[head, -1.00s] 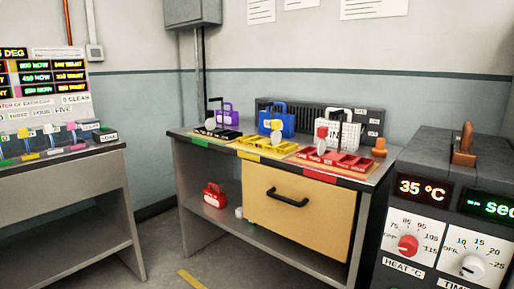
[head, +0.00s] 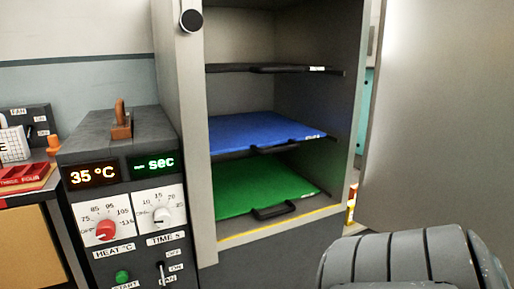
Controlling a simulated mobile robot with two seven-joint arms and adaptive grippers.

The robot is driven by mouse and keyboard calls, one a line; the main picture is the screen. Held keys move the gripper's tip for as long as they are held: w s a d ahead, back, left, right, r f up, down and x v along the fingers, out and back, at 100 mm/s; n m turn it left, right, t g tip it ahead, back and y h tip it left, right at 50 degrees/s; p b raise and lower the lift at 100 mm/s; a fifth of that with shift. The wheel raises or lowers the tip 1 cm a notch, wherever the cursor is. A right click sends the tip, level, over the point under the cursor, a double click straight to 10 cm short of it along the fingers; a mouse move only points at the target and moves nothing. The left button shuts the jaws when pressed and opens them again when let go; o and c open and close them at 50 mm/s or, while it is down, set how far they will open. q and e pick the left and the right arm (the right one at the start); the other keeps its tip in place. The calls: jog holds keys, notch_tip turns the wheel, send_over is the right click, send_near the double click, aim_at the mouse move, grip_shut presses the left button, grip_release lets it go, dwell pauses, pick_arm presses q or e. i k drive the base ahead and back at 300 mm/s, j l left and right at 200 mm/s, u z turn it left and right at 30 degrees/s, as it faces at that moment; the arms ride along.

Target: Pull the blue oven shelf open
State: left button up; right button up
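The open oven cabinet (head: 180,150) stands in the middle of the head view with its shelves showing. The blue shelf (head: 255,129) is the middle one, with a dark handle (head: 285,145) at its front edge. It lies flat inside the cabinet, above a green shelf (head: 262,187) with its own dark handle (head: 273,211). Neither gripper shows in the head view. A grey ribbed rounded part at the bottom right looks like part of my own arm.
A dark upper shelf (head: 270,68) sits above the blue one. The open door (head: 435,120) fills the right side. A control box (head: 125,195) reading 35 °C stands left of the cabinet. A bench with a red tray (head: 24,177) is at far left.

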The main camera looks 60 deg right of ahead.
aim_at(230, 133)
jog(key=z, duration=1.95)
